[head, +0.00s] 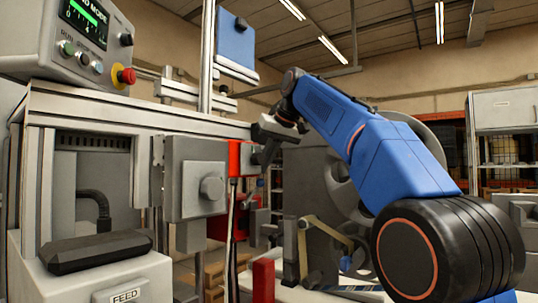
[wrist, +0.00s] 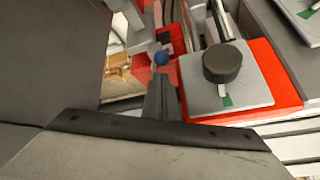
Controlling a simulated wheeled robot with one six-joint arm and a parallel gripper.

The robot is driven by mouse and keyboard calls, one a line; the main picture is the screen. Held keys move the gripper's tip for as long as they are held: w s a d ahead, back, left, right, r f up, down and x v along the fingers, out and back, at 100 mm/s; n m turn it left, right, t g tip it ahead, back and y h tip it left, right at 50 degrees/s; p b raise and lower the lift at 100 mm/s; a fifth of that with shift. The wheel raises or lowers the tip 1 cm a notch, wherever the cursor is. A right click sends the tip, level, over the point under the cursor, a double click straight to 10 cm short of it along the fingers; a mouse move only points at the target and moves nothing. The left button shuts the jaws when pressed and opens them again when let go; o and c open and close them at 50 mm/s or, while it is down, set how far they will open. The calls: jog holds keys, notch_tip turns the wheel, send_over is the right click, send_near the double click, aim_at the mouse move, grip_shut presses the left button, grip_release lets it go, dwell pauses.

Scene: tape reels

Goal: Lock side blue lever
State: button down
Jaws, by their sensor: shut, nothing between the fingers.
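A blue ball knob (wrist: 161,58) shows in the wrist view just beyond the tips of my gripper (wrist: 161,82). It looks like the end of the blue lever; its arm cannot be made out. My gripper's dark fingers are together with nothing between them, and I cannot tell whether they touch the knob. In the head view, my gripper (head: 268,158) is beside a red plate (head: 240,157) on the machine's side. A round blue knob (head: 345,263) sits low at the reel unit in the head view; I cannot tell whether it is the same one.
A grey plate with a dark round knob (wrist: 222,63) lies close right of the fingers in the wrist view. The control box (head: 85,40) with a red stop button stands upper left. A large grey reel (head: 345,180) is behind my arm.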

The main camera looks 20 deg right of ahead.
jog(key=shift+x, duration=1.65)
jog(key=shift+s+f, duration=0.1)
jog(key=shift+s, duration=0.05)
jog(key=shift+s+d+f, duration=0.4)
jog(key=shift+s+d, duration=0.05)
jog(key=shift+s, duration=0.1)
jog(key=shift+t+y, duration=0.4)
jog(key=shift+t, duration=0.2)
jog(key=shift+s+d+f, duration=0.45)
jog(key=shift+s+f, duration=0.15)
jog(key=shift+f, duration=0.2)
jog(key=shift+s+d+f, duration=0.45)
jog(key=shift+s+f, duration=0.15)
jog(key=shift+f, duration=0.25)
notch_tip(320, 180, up, 10)
jog(key=shift+s, duration=0.1)
